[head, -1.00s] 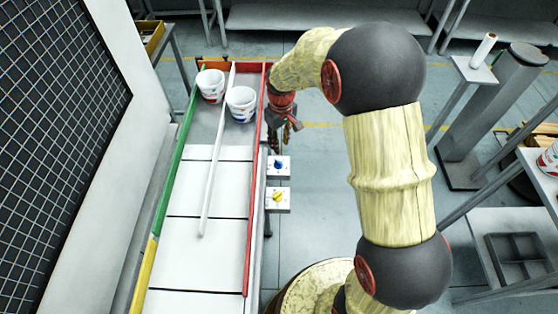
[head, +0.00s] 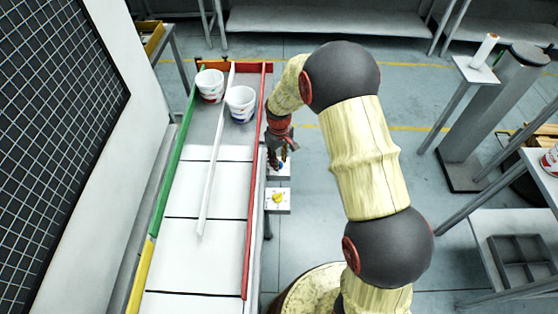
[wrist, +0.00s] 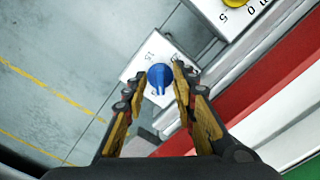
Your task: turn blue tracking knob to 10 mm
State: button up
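The blue tracking knob (wrist: 160,77) sits on a white dial plate (wrist: 133,72) with the mark 15 showing at its edge. In the wrist view it appears between the tips of my gripper (wrist: 156,82), whose two fingers are apart with a gap on each side of the knob. I cannot tell how far above the knob the tips are. In the head view my gripper (head: 277,164) hides most of the blue knob and part of its plate (head: 281,170). The knob's present reading is not legible.
A yellow knob (head: 278,197) on its own white plate (head: 271,208) is close by, nearer my base. The conveyor's red rail (head: 256,180) runs alongside. Two white tubs (head: 240,103) (head: 210,85) stand on the conveyor. Open floor lies right of the knobs.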

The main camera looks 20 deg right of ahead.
jog(key=c, duration=0.4)
grip_shut()
